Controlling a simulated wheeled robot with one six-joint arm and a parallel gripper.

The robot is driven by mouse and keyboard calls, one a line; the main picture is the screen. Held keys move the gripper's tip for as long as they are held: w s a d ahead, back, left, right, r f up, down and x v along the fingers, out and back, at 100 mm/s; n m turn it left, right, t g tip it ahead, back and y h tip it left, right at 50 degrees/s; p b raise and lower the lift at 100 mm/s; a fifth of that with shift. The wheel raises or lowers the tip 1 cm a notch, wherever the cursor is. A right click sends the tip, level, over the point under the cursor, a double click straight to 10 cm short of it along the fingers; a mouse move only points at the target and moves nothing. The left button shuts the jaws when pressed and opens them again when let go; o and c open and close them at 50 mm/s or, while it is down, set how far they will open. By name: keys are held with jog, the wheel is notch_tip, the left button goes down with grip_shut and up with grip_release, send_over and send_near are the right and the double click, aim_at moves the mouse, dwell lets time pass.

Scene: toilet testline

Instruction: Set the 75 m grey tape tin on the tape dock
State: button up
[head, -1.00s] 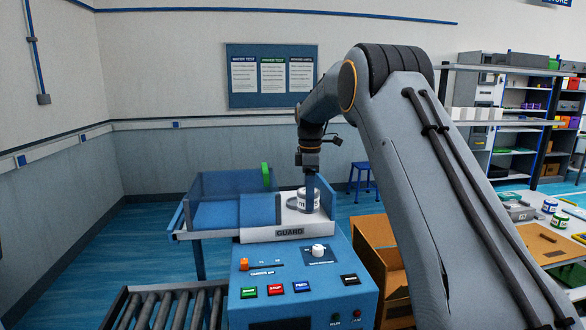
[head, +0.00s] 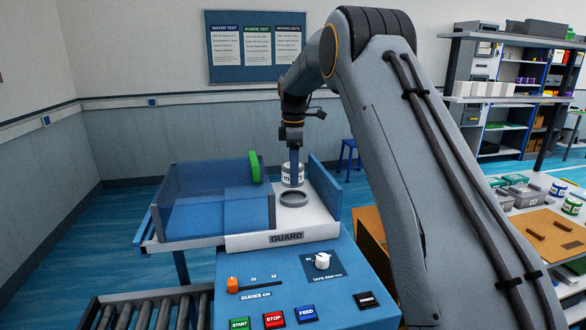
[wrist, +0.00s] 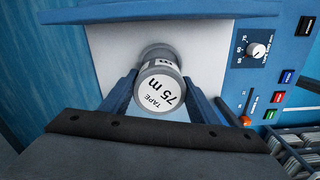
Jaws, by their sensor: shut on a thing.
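The grey tape tin (head: 292,176) is held between the fingers of my gripper (head: 292,158). In the wrist view its round end (wrist: 158,90) faces the camera and reads "TAPE 75 m". The tape dock, a grey ring (head: 294,199) on the white plate, shows empty just below the tin in the head view. The tin looks apart from the ring, but its exact height and offset are hard to tell. In the wrist view the fingers (wrist: 160,98) grip the tin from both sides, and it hides much of what lies beneath.
Blue guard walls (head: 323,185) stand right of the dock, and a blue see-through box with a green tab (head: 254,166) stands left. In front is a control panel with a white knob (head: 322,261) and coloured buttons. A bench with tins (head: 558,189) is far right.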

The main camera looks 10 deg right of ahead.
jog(key=shift+f+b, duration=1)
jog(key=shift+f, duration=1.2)
jog(key=shift+d+p, duration=0.15)
jog(key=shift+p, duration=0.15)
jog(key=shift+f, duration=0.6)
jog(key=o, duration=1)
jog(key=shift+r, duration=0.1)
jog(key=shift+r+p, duration=2.5)
jog(key=shift+r, duration=2.9)
jog(key=shift+s, duration=0.1)
